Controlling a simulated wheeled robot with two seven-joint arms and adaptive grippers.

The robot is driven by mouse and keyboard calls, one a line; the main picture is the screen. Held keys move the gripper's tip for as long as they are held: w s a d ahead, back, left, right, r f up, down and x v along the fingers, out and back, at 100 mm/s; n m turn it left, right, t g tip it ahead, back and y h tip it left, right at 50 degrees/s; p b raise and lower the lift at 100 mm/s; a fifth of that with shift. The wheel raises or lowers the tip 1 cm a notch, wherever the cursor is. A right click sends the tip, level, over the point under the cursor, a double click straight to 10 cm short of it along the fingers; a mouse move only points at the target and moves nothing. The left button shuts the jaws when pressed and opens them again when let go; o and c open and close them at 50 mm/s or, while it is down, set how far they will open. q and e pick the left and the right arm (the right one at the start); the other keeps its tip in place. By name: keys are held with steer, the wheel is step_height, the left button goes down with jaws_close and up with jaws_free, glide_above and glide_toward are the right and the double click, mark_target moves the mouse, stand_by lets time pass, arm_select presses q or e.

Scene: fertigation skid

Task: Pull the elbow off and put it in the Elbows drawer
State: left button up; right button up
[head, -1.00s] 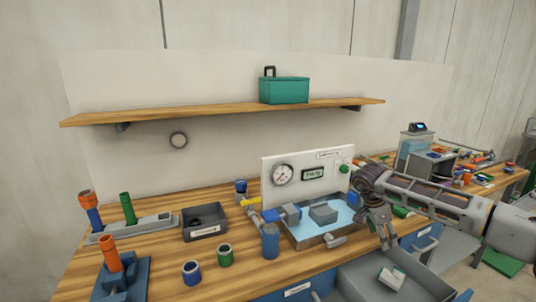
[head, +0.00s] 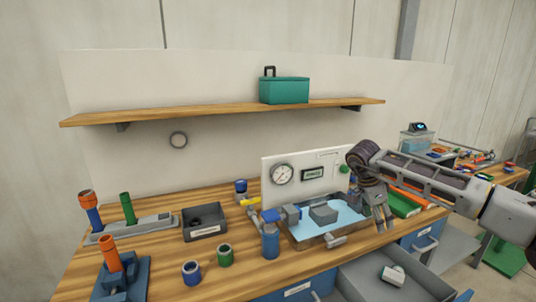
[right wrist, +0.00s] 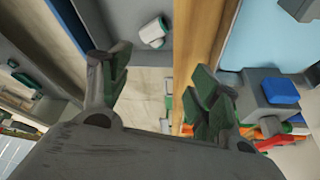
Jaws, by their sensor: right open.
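A pale elbow-shaped fitting (head: 392,275) lies in the open grey drawer (head: 350,285) at the front right of the bench. It also shows in the right wrist view (right wrist: 152,31), between and beyond my fingers. I cannot read a label on this drawer. My right gripper (head: 378,228) is open and empty, fingers pointing down, above the bench's front edge to the right of the tray rig and apart from the fitting. It also shows in the right wrist view (right wrist: 160,92). My left gripper is not in view.
A white gauge panel (head: 308,177) stands behind a blue-floored tray (head: 345,218) with a grey block (head: 323,212). A blue cylinder (head: 270,241), blue and green rings, and a dark bin (head: 204,224) stand to the left. A green-and-orange pile lies right of my gripper.

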steer(key=shift+v, duration=2.2)
